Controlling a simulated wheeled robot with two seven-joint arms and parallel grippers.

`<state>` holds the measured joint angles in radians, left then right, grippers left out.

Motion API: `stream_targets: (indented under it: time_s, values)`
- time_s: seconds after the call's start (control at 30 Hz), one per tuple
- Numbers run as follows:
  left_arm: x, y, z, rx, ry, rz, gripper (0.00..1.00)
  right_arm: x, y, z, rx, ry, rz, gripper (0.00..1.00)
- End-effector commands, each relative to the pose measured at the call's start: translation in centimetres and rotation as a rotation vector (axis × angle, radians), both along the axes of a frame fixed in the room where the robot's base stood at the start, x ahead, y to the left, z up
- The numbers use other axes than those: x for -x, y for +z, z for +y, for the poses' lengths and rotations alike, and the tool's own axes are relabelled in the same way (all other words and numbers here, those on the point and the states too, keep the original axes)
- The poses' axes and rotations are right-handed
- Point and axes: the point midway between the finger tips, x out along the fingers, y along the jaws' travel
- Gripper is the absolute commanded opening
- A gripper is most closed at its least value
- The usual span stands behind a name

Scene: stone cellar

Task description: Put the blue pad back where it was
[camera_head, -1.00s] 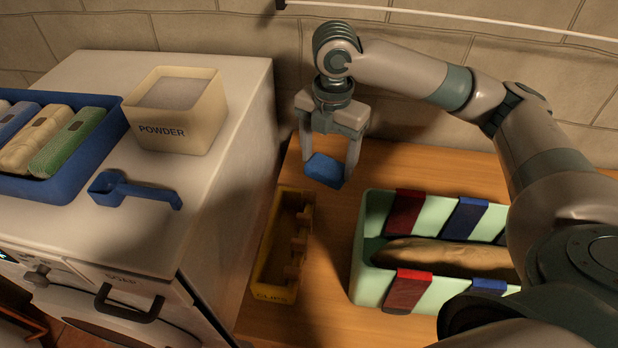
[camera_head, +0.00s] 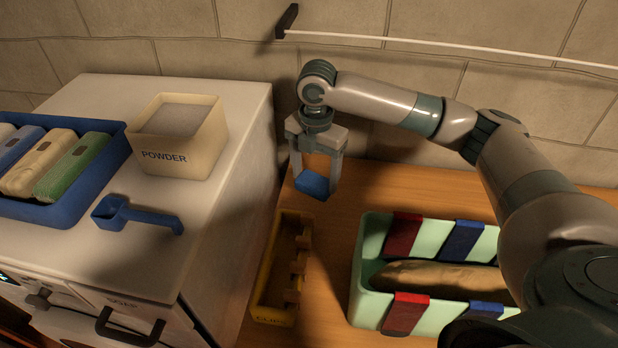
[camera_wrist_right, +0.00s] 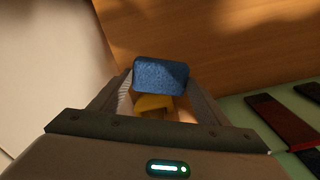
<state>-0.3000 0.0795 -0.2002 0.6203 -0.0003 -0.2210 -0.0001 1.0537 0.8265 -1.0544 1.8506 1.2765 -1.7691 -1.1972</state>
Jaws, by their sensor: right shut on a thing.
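The blue pad (camera_head: 313,184) is a small blue block between the fingers of my right gripper (camera_head: 315,178). The gripper points down over the wooden table, beyond the yellow clips tray. In the right wrist view the pad (camera_wrist_right: 160,76) sits between the fingertips of the right gripper (camera_wrist_right: 158,92), and its textured blue face shows. I cannot tell whether the pad touches the table. My left gripper is not in view.
The yellow clips tray (camera_head: 262,309) is on the table (camera_head: 345,215). The mint-green bin (camera_head: 362,305) with red and blue straps holds a brown object. On the white washer (camera_head: 75,246) are a powder box (camera_head: 192,160), blue scoop (camera_head: 112,215) and blue tray (camera_head: 60,215). A white rod (camera_head: 440,47) crosses the wall.

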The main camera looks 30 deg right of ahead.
Motion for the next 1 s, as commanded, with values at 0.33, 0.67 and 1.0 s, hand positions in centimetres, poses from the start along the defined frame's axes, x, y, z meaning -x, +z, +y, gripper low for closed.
stream_targets:
  time_s: [0.33, 0.67, 1.0]
  values:
    - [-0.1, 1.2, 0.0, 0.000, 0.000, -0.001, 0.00, -4.2, -2.5, -0.6, 0.001, -0.001, 0.001, 0.51]
    - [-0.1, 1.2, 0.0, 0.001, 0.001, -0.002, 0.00, -4.4, -2.6, -0.7, 0.000, 0.001, 0.000, 0.51]
    - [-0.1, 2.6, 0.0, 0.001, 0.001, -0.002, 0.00, -4.2, -5.3, -0.7, 0.001, 0.000, 0.003, 0.51]
